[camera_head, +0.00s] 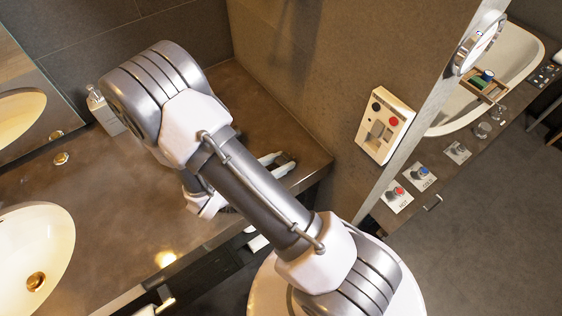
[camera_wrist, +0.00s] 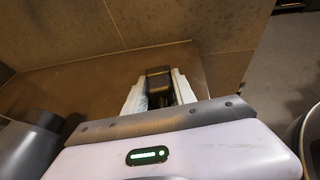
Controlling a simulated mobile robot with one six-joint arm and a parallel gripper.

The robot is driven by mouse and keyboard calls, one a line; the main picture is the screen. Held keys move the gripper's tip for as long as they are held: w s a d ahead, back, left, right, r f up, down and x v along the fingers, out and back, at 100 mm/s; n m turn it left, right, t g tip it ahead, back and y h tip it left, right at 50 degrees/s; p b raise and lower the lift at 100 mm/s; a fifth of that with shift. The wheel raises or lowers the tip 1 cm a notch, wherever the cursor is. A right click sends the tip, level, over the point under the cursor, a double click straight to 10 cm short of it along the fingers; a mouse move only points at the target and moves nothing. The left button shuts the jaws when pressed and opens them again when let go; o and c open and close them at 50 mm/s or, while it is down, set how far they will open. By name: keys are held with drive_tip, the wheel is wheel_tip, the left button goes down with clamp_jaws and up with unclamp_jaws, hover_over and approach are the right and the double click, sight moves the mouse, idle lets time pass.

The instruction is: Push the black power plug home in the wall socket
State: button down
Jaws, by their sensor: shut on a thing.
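My gripper (camera_head: 277,164) is mostly hidden behind my arm in the head view, with its pale fingertips showing above the brown counter near its right end. In the wrist view my gripper (camera_wrist: 158,80) is shut on the black plug (camera_wrist: 158,72), a dark block held between the two white fingers. The plug's front faces away from the camera, so its prongs are hidden.
A cream panel (camera_head: 385,126) with black and red buttons is on the wall to the right. A soap bottle (camera_head: 104,110) and a sink (camera_head: 32,255) are on the left. The brown counter (camera_head: 110,215) is largely clear. Tiled wall (camera_wrist: 190,22) stands behind the gripper.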

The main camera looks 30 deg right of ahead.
drive_tip(key=c, duration=1)
unclamp_jaws()
drive_tip(key=shift+a, duration=0.1)
